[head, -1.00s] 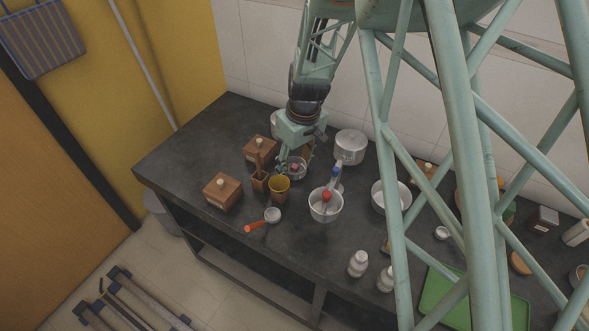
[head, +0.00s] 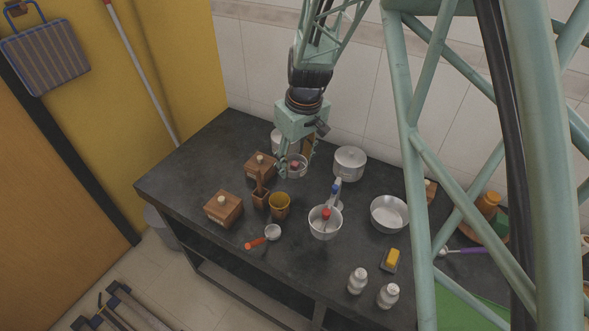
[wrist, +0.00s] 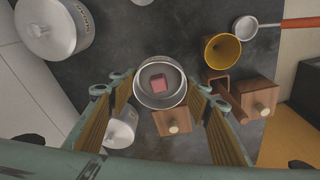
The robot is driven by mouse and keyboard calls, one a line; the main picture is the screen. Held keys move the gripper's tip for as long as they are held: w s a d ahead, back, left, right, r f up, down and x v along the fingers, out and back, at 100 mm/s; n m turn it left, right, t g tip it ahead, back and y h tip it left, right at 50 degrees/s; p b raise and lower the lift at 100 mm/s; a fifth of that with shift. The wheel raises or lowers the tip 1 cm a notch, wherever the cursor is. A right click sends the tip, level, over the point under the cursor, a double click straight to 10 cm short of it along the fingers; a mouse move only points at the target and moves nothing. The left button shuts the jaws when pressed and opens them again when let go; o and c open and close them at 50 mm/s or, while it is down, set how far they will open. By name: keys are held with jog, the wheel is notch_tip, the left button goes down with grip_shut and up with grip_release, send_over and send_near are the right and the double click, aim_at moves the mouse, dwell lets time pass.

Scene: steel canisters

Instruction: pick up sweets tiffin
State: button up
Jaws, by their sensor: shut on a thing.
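The sweets tiffin is a small round steel bowl with a pinkish-red block inside; its rim (wrist: 139,90) shows at the centre of the wrist view. In the head view the tiffin (head: 298,174) is at the back left of the counter. My gripper (head: 293,163) points down over it and is shut on it, with one finger on each side. The fingers also show in the wrist view (wrist: 162,92). Whether the tiffin's base touches the counter cannot be told.
Wooden boxes (head: 223,209) and a yellow-lined cup (head: 280,206) stand close by on the left and front. A lidded steel pot (head: 349,163) stands to the right. A bowl with bottles (head: 325,224) stands in front. Bare counter (head: 290,262) lies at the front.

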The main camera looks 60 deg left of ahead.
jog(key=shift+r, duration=0.55)
jog(key=shift+w, duration=0.1)
jog(key=w+d+r+m+t+p, duration=0.15)
jog(key=w+d+m, duration=0.35)
jog(key=w+d, duration=1.1)
jog(key=w+d+r+m+p, duration=0.2)
jog(key=w+d+m+p, duration=0.15)
jog(key=w+d, duration=1.3)
jog(key=w+d+r+m+p, duration=0.1)
jog(key=w+d+m, duration=0.1)
jog(key=d, duration=1.3)
jog(key=w+d+r+m+h+p, duration=0.1)
jog(key=w+d+m, duration=0.2)
jog(key=d, duration=1.2)
jog(key=w+d+r+m+p, duration=0.1)
jog(key=d+m, duration=0.4)
jog(key=d, duration=1)
jog(key=shift+w+h+p, duration=0.3)
jog(key=shift+w+h, duration=0.1)
jog(key=shift+w, duration=0.3)
jog(key=shift+d+t, duration=0.2)
jog(key=shift+t, duration=0.05)
